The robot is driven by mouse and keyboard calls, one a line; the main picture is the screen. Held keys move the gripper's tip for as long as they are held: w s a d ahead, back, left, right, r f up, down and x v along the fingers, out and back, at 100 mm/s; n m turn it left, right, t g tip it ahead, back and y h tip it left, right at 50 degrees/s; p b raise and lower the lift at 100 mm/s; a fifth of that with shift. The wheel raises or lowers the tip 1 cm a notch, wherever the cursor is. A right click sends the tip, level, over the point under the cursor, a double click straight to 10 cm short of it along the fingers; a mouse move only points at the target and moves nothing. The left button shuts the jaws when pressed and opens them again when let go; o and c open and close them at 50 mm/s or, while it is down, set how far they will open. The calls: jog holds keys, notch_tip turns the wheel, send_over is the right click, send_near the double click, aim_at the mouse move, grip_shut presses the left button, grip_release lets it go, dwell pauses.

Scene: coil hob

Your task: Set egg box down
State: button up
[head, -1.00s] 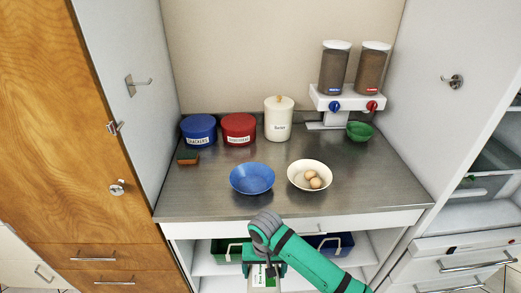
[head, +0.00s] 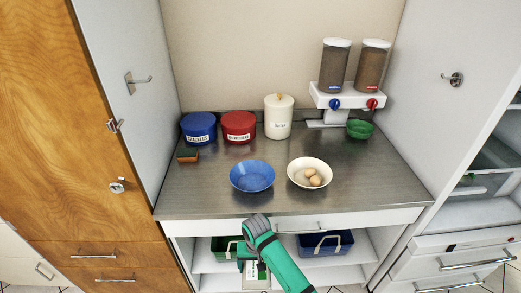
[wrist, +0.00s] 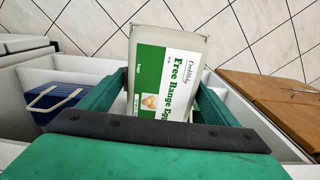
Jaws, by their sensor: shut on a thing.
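The egg box (wrist: 160,45) is a grey carton with a green and white "Free Range" label. In the wrist view it stands between the two green fingers of my gripper (wrist: 165,105), which is shut on it. In the head view the egg box (head: 256,276) shows only partly, low in front of the open shelf under the counter, with my gripper (head: 252,263) at its top. Its underside is hidden, so I cannot tell whether it touches anything.
On the shelf are a green basket (head: 222,246) and a blue basket (head: 326,242). The steel counter (head: 285,209) above holds a blue bowl (head: 252,177), a cream bowl (head: 296,181) with eggs (head: 314,179), canisters and a dispenser. Its front has bare room.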

aim_at(260, 289)
jog(key=shift+s+a+f, duration=0.35)
jog(key=shift+a+f, duration=0.05)
jog(key=shift+f, duration=0.3)
jog(key=s+f, duration=0.1)
jog(key=s+d+f, duration=0.1)
jog(key=s+f, duration=0.1)
jog(key=s+d+f, duration=0.1)
jog(key=shift+s+f, duration=0.2)
jog(key=shift+s, duration=0.2)
jog(key=shift+a, duration=0.1)
jog(key=shift+s+f, duration=0.1)
dwell(0.6)
